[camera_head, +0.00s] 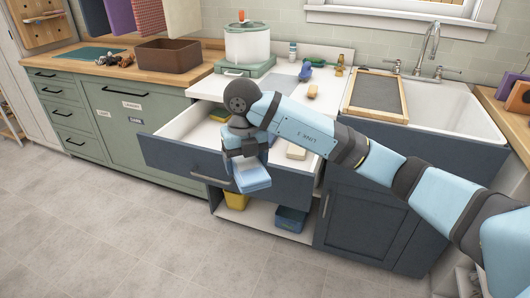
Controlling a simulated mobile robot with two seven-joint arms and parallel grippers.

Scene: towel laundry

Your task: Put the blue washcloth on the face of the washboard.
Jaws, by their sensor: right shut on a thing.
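The washboard (376,93), a dark grey face in a light wooden frame, lies across the left part of the white sink, its face bare. My right gripper (246,156) reaches down in front of the open dark blue drawer (165,158). It is shut on a light blue folded piece that looks like the blue washcloth (253,181), hanging below the fingers near the drawer handle (210,181). The arm hides part of the drawer and its handle. My left gripper is not in view.
The drawer holds a green-yellow item (220,115) and a pale block (296,152). A white pot (247,43), a blue item (318,62) and a tan bar (312,92) stand on the counter. The faucet (428,45) rises behind the sink. A brown bin (168,56) is at left.

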